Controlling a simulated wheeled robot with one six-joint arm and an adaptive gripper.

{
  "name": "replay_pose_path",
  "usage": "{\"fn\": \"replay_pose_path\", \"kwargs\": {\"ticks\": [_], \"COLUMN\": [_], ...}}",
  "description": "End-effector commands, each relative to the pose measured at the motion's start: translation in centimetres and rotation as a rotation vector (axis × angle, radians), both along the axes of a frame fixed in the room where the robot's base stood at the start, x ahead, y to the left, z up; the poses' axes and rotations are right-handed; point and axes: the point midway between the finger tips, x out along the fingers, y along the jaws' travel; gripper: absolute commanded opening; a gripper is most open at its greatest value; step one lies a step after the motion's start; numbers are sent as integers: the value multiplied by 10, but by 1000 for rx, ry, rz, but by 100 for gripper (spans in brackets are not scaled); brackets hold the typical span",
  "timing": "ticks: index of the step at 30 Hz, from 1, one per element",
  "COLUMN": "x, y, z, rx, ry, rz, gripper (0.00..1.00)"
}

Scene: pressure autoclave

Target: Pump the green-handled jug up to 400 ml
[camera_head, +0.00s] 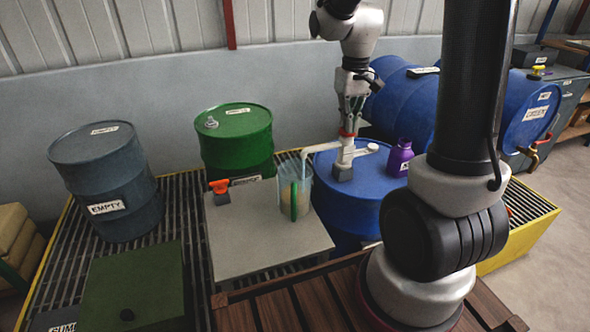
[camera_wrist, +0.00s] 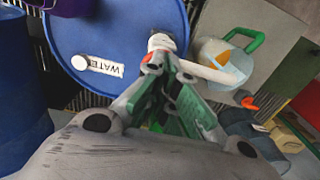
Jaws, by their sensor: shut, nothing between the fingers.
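The clear jug (camera_head: 285,196) with a green handle stands on a grey board, left of the blue drum; it also shows in the wrist view (camera_wrist: 207,75). Its contents look pale, and I cannot read the level. A white and grey hand pump (camera_head: 343,160) rises from the top of the blue drum (camera_head: 345,203), labelled WATER in the wrist view (camera_wrist: 80,30). The pump's white spout (camera_wrist: 205,71) reaches over the jug. My gripper (camera_head: 347,128) is shut and empty, pointing down right at the pump's top. I cannot tell whether its fingertips touch it.
A purple bottle (camera_head: 398,158) stands on the drum's right side. An orange-handled valve (camera_head: 220,190) sits on the grey board (camera_head: 265,243). A green drum (camera_head: 236,140) and a grey drum (camera_head: 105,178) stand behind and left; blue drums lie at the right.

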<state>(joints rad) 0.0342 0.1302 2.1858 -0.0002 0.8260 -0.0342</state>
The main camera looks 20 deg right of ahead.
Motion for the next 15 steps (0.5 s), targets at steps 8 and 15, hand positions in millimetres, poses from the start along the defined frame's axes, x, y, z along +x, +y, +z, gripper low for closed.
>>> {"fn": "replay_pose_path", "kwargs": {"ticks": [8, 15], "x": [1, 0], "y": [0, 0], "z": [9, 28], "rx": [0, 0], "ry": [-2, -1], "rz": [0, 0], "gripper": [0, 0]}}
